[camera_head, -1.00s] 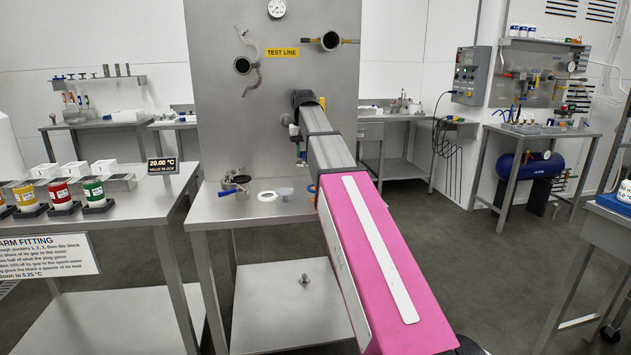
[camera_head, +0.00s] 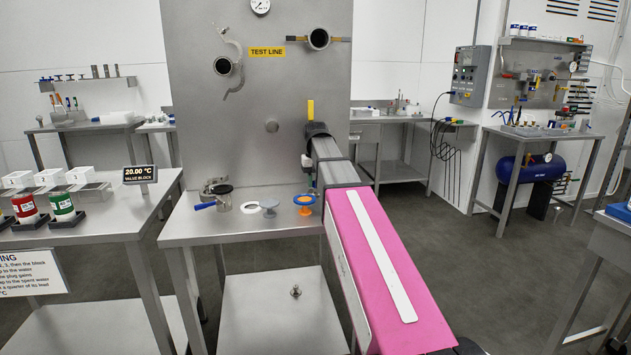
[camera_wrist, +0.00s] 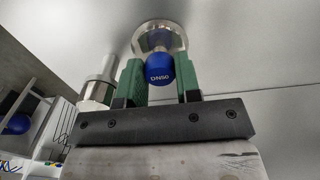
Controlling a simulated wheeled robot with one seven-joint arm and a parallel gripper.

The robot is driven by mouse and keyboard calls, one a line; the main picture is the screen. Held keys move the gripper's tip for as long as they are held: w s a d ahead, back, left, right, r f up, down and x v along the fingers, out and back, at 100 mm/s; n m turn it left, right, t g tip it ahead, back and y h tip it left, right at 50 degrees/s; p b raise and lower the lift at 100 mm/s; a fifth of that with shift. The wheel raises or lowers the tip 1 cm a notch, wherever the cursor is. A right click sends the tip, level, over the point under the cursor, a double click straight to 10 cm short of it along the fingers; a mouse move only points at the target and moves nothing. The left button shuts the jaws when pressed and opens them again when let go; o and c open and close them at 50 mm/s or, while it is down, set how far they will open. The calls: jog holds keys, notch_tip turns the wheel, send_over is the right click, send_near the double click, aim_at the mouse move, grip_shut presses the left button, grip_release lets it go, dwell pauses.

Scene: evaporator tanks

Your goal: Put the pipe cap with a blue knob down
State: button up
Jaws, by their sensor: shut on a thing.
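The pipe cap (camera_wrist: 172,38) is a shiny round metal disc with a blue knob (camera_wrist: 159,67) marked DN50. In the wrist view the knob sits between the two green fingers of my gripper (camera_wrist: 161,82), which is shut on it. The metal disc is beyond the fingertips, with plain grey surface around it; I cannot tell whether it touches that surface. In the head view my arm hides the gripper and the cap.
A steel table (camera_head: 240,232) holds a clamp with a blue handle (camera_head: 216,197), a white ring (camera_head: 251,208), a grey-blue part (camera_head: 269,207) and an orange-and-blue part (camera_head: 304,200). The test panel (camera_head: 265,100) stands behind. A metal cylinder (camera_wrist: 97,82) is left of my fingers.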

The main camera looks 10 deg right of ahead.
jog(key=shift+f, duration=0.2)
jog(key=o, duration=1)
